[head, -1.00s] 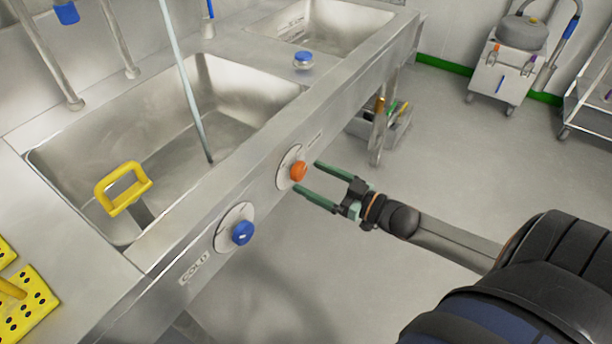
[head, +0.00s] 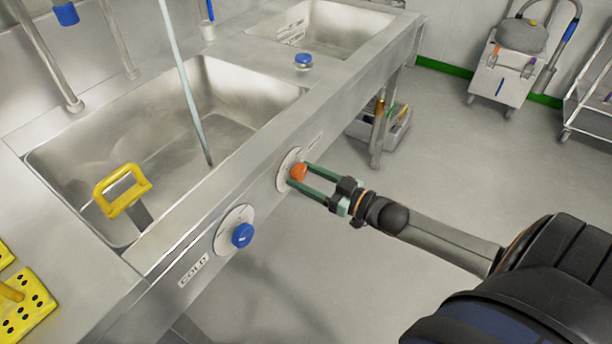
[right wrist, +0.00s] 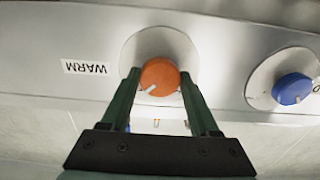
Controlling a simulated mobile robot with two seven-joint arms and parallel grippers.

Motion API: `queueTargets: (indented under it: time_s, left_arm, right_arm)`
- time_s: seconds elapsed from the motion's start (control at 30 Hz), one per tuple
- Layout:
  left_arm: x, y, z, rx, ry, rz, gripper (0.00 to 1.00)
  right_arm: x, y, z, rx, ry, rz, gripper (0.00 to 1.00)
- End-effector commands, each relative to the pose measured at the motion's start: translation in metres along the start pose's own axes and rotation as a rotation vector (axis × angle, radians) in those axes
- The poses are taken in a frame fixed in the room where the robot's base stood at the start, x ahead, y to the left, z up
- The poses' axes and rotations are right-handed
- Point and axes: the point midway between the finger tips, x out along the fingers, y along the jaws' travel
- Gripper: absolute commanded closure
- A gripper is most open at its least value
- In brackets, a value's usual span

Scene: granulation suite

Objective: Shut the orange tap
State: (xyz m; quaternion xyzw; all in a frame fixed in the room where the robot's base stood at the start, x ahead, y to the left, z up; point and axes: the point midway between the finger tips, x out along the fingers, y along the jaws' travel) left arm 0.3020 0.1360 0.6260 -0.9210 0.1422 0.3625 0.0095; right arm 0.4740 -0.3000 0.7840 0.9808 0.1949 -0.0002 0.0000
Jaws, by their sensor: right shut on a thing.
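The orange tap (head: 298,172) is a round knob on a pale disc on the sink's front panel. In the right wrist view the orange tap (right wrist: 160,77) shows a pale pointer mark toward its lower left, beside an upside-down WARM label (right wrist: 86,68). My right gripper (head: 304,174) is shut on the orange tap, one green finger on each side of it. In the right wrist view the right gripper (right wrist: 160,84) has its fingertips against the knob's two sides. A thin stream of water (head: 186,85) runs down into the near basin (head: 95,140). My left gripper is not in view.
A blue knob (head: 242,234) with a COLD label (head: 193,269) is on the same panel. A yellow-handled tool (head: 122,188) stands in the near basin. A grey bin (head: 395,128) stands under the sink.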

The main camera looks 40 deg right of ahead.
Motion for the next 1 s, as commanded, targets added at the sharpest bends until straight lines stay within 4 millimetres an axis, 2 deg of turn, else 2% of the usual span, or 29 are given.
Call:
queueTargets:
  time_s: [0.07,0.37,0.67,1.0]
  left_arm:
    - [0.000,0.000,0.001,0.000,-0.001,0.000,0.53]
    - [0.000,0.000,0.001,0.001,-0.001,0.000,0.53]
    - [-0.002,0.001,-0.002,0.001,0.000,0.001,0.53]
    - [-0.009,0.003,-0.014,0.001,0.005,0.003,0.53]
  right_arm:
    - [0.000,-0.001,0.000,0.000,0.000,-0.001,0.60]
    - [0.000,-0.001,0.000,0.000,0.000,-0.002,0.94]
    - [0.000,-0.001,-0.001,-0.033,0.000,-0.001,0.94]
    - [0.000,0.000,-0.002,-0.251,0.000,0.000,0.94]
